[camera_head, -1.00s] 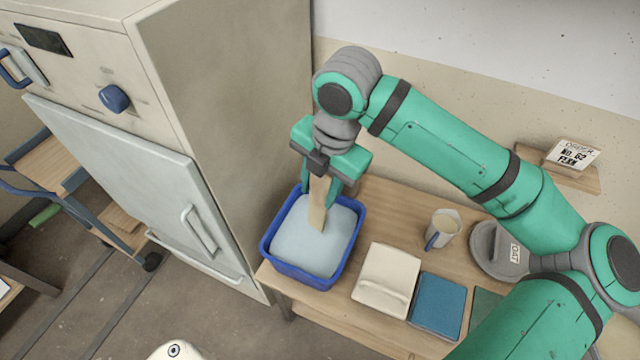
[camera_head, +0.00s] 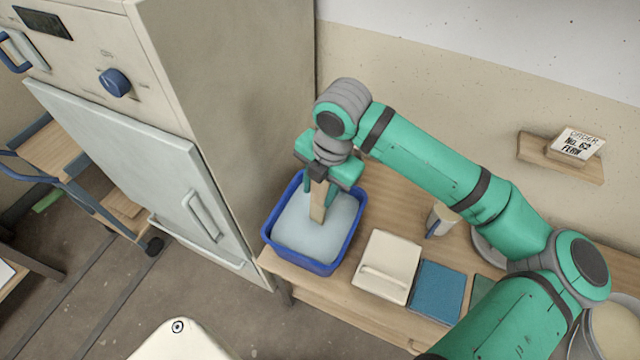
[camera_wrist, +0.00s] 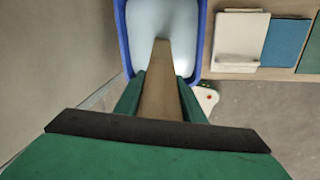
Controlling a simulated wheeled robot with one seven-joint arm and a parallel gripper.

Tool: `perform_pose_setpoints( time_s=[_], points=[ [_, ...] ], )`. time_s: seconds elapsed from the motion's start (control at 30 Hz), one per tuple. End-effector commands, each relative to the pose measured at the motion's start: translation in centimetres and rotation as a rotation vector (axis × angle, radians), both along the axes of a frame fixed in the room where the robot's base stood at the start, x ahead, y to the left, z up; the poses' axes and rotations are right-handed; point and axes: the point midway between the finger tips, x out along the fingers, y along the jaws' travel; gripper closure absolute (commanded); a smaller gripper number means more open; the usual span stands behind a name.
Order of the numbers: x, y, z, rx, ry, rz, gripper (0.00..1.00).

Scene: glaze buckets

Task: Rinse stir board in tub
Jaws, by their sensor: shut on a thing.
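The stir board (camera_head: 318,200) is a flat wooden strip. My gripper (camera_head: 320,188) is shut on it and points down over the tub. The tub (camera_head: 266,234) is blue with pale, cloudy liquid (camera_head: 300,232) in it, and stands at the left end of the wooden bench. The board's lower end meets the liquid; how deep it goes I cannot tell. In the wrist view the board (camera_wrist: 160,85) runs out from between my green fingers over the liquid, and the tub's blue rim (camera_wrist: 201,40) shows around it.
A tall kiln-like cabinet (camera_head: 232,130) stands close on the left. A small wall shelf (camera_head: 560,158) holds a card reading "No. 62 FERN" (camera_head: 578,145).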

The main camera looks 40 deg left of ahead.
Motion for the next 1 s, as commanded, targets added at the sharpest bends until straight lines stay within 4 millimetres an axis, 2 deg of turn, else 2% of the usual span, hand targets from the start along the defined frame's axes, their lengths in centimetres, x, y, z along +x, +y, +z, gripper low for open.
perform_pose_setpoints(
  time_s=[0.6,1.0],
  points=[
    [0.6,0.8,-5.0,0.0,0.002,-0.001,0.96],
    [0.8,1.0,-6.2,0.0,0.0,0.0,0.96]
  ],
)
